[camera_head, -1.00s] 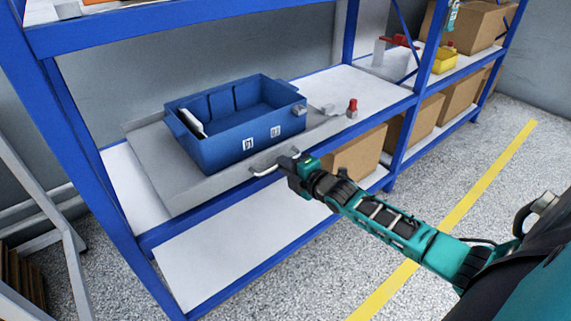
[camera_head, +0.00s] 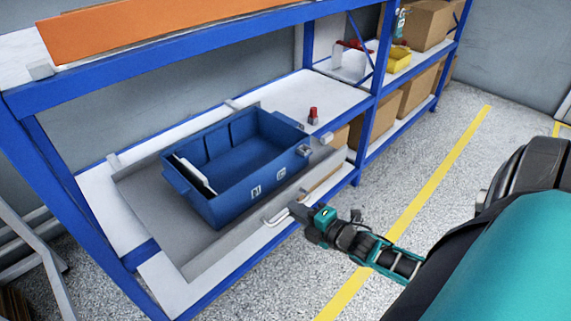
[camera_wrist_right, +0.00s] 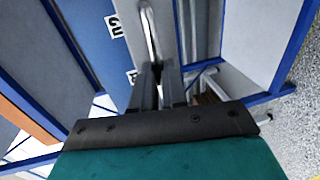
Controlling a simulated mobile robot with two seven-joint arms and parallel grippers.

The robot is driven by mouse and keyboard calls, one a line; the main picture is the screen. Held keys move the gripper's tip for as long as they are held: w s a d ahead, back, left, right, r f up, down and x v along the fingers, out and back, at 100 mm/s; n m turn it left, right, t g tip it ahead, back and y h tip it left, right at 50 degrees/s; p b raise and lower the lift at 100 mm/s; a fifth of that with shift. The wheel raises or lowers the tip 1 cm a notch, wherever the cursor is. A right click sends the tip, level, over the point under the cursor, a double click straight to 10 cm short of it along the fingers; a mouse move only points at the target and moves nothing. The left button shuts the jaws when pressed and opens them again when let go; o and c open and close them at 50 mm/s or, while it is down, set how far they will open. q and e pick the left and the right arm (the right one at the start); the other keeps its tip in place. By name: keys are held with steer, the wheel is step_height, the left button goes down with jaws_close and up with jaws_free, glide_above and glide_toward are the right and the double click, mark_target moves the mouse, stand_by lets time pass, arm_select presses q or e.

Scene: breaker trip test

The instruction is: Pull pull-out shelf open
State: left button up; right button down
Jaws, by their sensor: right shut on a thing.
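The grey pull-out shelf (camera_head: 215,257) juts out from the blue rack and carries a blue bin (camera_head: 232,202). A light metal handle (camera_head: 283,216) is on its front edge. My right gripper (camera_head: 298,212) is at the right end of this handle. In the right wrist view, the handle (camera_wrist_right: 150,35) runs down between the fingers of my right gripper (camera_wrist_right: 159,88), which are shut on it. The blue bin (camera_wrist_right: 95,50) stands at the left there. My left gripper is not in view.
A small red-topped item (camera_head: 313,115) stands on the white rack board (camera_head: 290,95). An orange panel (camera_head: 150,28) lies on the upper level. The floor (camera_head: 455,190) in front is clear, with a yellow line.

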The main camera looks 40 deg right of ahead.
arm_select(q)
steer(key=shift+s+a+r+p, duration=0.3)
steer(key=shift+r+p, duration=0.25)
steer(key=shift+p, duration=0.3)
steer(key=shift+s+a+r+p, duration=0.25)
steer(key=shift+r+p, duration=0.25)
steer(key=shift+p, duration=0.35)
arm_select(e)
steer(key=f+v, duration=0.2)
steer(key=v, duration=1)
steer(key=shift+s+f, duration=0.2)
steer(key=shift+s, duration=0.3)
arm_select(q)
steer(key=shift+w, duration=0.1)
arm_select(e)
steer(key=c, duration=1.2)
jaws_free()
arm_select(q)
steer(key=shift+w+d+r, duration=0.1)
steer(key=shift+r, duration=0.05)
arm_select(e)
steer(key=shift+o, duration=0.2)
